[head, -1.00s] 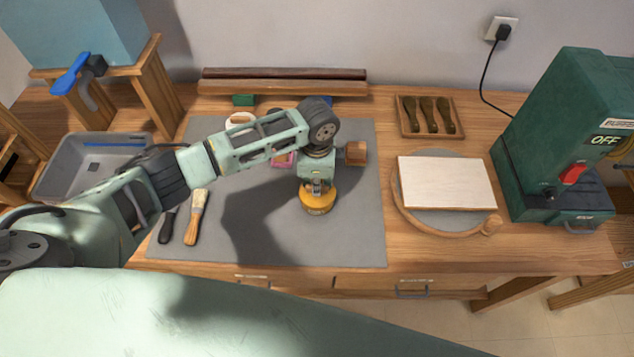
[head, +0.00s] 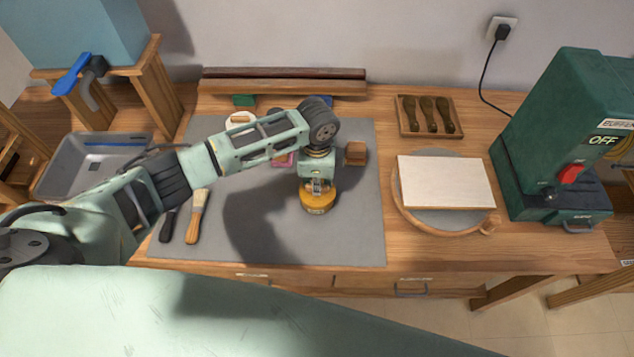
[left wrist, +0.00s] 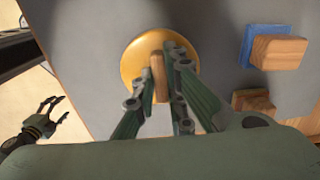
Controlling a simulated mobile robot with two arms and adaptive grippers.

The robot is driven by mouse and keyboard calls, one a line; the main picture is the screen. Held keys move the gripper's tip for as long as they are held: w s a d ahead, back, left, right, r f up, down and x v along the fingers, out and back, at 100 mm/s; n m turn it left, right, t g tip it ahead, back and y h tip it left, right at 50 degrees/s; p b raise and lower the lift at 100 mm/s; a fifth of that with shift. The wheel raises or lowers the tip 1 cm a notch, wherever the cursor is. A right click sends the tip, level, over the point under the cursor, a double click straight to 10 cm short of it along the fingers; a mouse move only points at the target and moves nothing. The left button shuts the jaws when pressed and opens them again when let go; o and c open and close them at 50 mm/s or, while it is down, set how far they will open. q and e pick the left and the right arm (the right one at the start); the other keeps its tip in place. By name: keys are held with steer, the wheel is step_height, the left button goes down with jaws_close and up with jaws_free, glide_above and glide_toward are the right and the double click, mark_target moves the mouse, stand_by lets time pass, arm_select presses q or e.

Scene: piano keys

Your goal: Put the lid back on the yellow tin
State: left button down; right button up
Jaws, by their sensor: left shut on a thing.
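The yellow tin (head: 318,209) stands upright on the grey mat, with a faint label on its side. Its round yellow lid (left wrist: 134,66) has a wooden knob (left wrist: 159,77) and lies over the tin's top. I cannot tell whether the lid is fully seated. My left gripper (head: 318,187) points down above the tin, its fingers shut on the lid's knob; it also shows in the left wrist view (left wrist: 166,68). The lid hides the tin's inside in that view. My right gripper (left wrist: 50,108) shows at the left of the left wrist view, fingers apart and empty, away from the tin.
A wooden block (head: 356,153) stands just behind and right of the tin. A brush (head: 196,217) lies left on the mat (head: 345,240). A round board (head: 440,222) with a pale slab and a green machine (head: 555,130) stand right. The mat's front right is clear.

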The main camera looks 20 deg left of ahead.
arm_select(q)
steer(key=c, duration=1.7)
jaws_free()
steer(key=shift+o, duration=0.4)
steer(key=o, duration=0.4)
step_height(320, 180, up, 5)
steer(key=p, duration=0.5)
steer(key=shift+r+p, duration=0.6)
steer(key=shift+r, duration=0.4)
